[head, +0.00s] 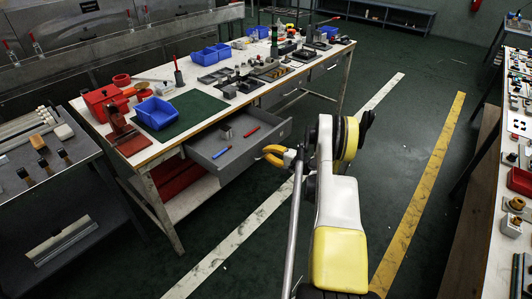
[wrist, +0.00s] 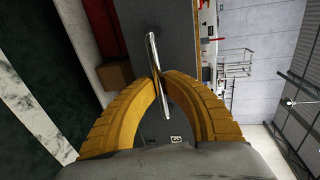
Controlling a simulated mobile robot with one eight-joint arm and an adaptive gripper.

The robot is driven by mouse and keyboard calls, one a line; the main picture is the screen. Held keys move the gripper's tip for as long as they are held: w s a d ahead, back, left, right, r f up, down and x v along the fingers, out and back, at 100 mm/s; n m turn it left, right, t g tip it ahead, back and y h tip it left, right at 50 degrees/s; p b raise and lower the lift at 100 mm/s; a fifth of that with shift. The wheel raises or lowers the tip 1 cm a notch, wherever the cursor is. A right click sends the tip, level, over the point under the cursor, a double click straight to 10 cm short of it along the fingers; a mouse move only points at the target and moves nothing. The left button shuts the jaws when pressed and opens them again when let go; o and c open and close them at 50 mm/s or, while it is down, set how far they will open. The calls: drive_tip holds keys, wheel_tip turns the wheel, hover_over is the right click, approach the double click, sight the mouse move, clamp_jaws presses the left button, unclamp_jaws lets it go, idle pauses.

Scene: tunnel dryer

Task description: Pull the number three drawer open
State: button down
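A grey drawer (head: 239,155) stands pulled out from the near long side of the workbench, at its left part. A blue marker (head: 221,153), a red marker (head: 251,132) and a small grey block (head: 225,132) lie inside it. My gripper (head: 274,156) is at the outer face of the drawer front. In the wrist view its yellow fingers close around the chrome bar handle (wrist: 152,52), with the tips meeting at the bar. The grey drawer front (wrist: 180,40) is behind the handle. A small label (wrist: 176,138) shows between the fingers, too small to read surely.
The workbench holds blue bins (head: 157,112), a red toolbox (head: 105,102) and many small parts. Another drawer front (head: 276,90) farther along the bench is shut. Open floor with white and yellow stripes (head: 420,200) lies right of the drawer. Another table stands far right.

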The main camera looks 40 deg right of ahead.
drive_tip(key=c, duration=1.5)
unclamp_jaws()
drive_tip(key=shift+s, duration=0.1)
drive_tip(key=v, duration=1.1)
drive_tip(key=shift+s, duration=0.45)
drive_tip(key=shift+d+r, duration=0.1)
